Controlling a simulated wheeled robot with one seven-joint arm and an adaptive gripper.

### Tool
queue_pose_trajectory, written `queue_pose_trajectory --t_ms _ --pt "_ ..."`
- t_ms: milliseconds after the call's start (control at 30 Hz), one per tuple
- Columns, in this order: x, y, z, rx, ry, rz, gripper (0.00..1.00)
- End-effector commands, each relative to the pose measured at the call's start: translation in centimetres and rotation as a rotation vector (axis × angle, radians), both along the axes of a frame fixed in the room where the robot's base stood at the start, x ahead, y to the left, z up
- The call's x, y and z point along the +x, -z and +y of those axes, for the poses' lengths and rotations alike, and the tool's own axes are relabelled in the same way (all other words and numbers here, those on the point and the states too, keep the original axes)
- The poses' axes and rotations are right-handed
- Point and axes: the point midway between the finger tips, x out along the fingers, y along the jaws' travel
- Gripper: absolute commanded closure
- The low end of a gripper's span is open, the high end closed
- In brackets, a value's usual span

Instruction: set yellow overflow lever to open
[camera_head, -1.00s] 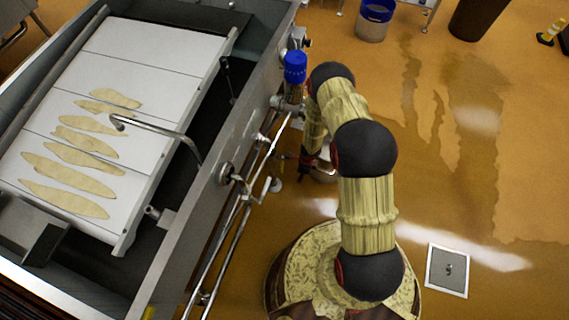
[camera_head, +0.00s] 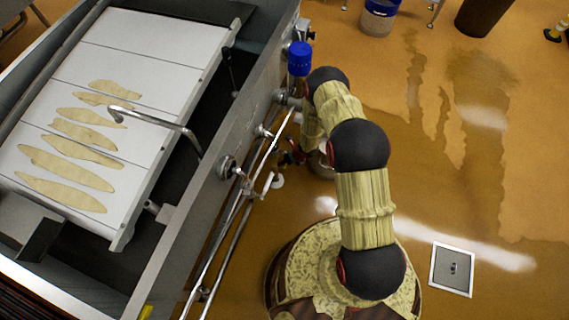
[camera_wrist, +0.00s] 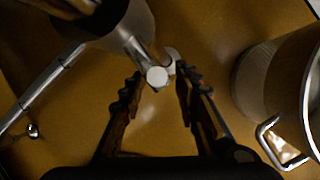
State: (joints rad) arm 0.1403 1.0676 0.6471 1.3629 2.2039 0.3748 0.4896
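My gripper (camera_wrist: 158,74) is open in the wrist view, its two dark fingers pointing away from the camera. A metal stub with a pale round end (camera_wrist: 157,77) shows between the fingertips, with a gap to the fingers; I cannot tell its depth. In the head view my gripper (camera_head: 291,156) is low beside the vat's right side, near the pipes, partly hidden by my arm. No clear yellow lever shows near the gripper. A small yellow piece (camera_head: 147,312) shows at the bottom edge on the vat's side; I cannot tell whether it is the overflow lever.
The steel vat (camera_head: 185,265) fills the left, with pipes (camera_head: 232,235) and a blue-capped fitting (camera_head: 299,60) along its side. A metal container (camera_wrist: 250,80) with a handle stands right in the wrist view. A floor drain (camera_head: 452,268) lies right; the orange floor there is open.

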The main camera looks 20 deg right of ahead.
Motion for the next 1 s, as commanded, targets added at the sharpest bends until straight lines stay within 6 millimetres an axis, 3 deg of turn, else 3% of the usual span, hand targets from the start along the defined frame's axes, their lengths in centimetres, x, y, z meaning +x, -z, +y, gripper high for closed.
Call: queue_pose_trajectory --t_ms 400,1000 --pt "0.39 0.81 0.22 -0.001 0.001 -0.001 0.69" --pt "0.35 0.82 0.21 -0.001 0.000 0.000 1.00"
